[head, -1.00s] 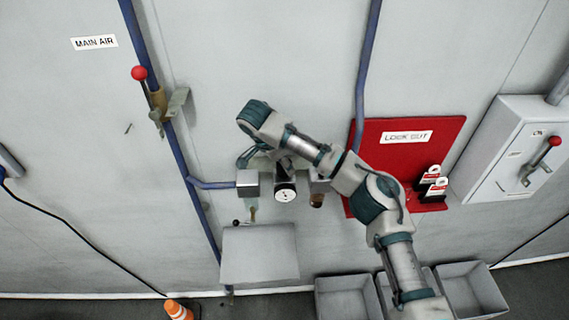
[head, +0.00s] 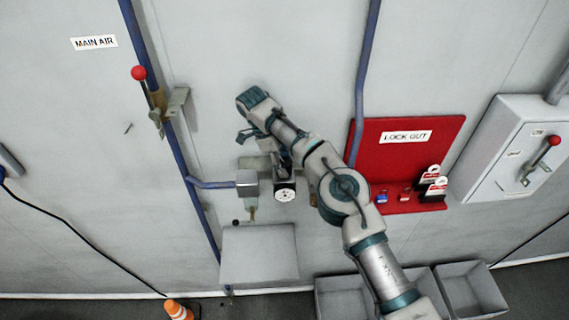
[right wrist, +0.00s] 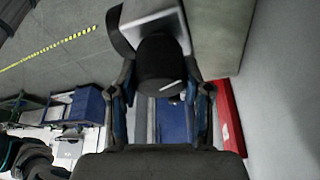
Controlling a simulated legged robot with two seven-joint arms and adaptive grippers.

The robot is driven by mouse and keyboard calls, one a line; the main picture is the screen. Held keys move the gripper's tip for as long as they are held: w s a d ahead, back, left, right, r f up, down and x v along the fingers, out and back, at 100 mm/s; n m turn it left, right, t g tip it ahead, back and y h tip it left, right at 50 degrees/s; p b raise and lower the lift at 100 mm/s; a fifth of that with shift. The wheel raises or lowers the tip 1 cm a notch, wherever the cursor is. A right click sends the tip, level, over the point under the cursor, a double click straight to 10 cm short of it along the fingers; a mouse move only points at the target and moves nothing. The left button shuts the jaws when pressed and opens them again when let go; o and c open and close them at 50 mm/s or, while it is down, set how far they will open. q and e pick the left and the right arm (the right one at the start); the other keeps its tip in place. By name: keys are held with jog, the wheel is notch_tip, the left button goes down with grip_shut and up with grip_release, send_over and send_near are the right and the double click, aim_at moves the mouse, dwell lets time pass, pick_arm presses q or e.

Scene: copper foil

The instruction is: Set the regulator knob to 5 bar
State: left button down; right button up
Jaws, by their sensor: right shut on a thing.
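The regulator has a round white pressure gauge (head: 285,193) on its front, in the middle of the head view. I cannot read its needle. The black regulator knob (right wrist: 163,65) with a white mark line shows in the right wrist view, against a pale grey body. My right gripper (right wrist: 161,92) has one finger on each side of the knob and is shut on it. In the head view my right gripper (head: 247,136) is small above the gauge, and my arm partly covers the regulator. The knob cannot be made out clearly there. My left gripper is not in view.
A red-handled lever valve (head: 140,74) sits on the blue pipe at left, under the MAIN AIR sign (head: 94,42). A red lock-out board (head: 366,150) and a grey switch box (head: 505,150) are at right. Below are a grey box (head: 260,255) and open bins (head: 470,285).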

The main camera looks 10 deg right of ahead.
jog(key=shift+w+r+m, duration=0.1)
jog(key=shift+m, duration=0.2)
dwell(0.4)
jog(key=o, duration=1)
jog(key=shift+o, duration=0.8)
jog(key=shift+w+a, duration=0.2)
